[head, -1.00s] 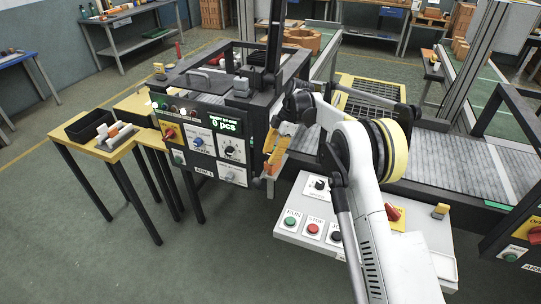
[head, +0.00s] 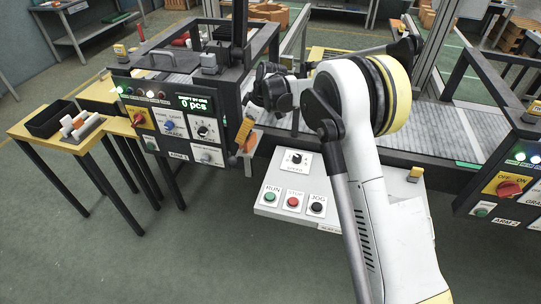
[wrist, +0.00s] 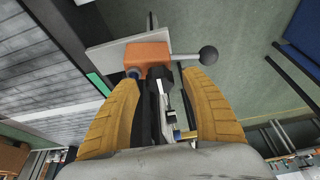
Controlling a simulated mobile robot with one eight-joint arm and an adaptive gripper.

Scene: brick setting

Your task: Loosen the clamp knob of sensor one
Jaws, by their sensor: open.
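In the wrist view an orange block (wrist: 147,55) is fixed by a pale plate, and a silver rod runs right from it to a black ball knob (wrist: 208,55). No label shows whether this is sensor one's clamp. My gripper is open, its two yellow-orange fingers on either side of the space below the block (wrist: 165,84). The black ball is just above the right fingertip; I cannot tell whether they touch. In the head view my gripper (head: 244,134) is beside the right edge of the ARM 1 panel (head: 180,130), partly hidden by my arm.
A console (head: 277,218) with RUN, STOP and JOG buttons stands in front of the conveyor (head: 428,127). A yellow side table (head: 40,131) with a black bin (head: 56,118) is at the left. The ARM 2 panel (head: 502,200) is at the right. The floor in front is clear.

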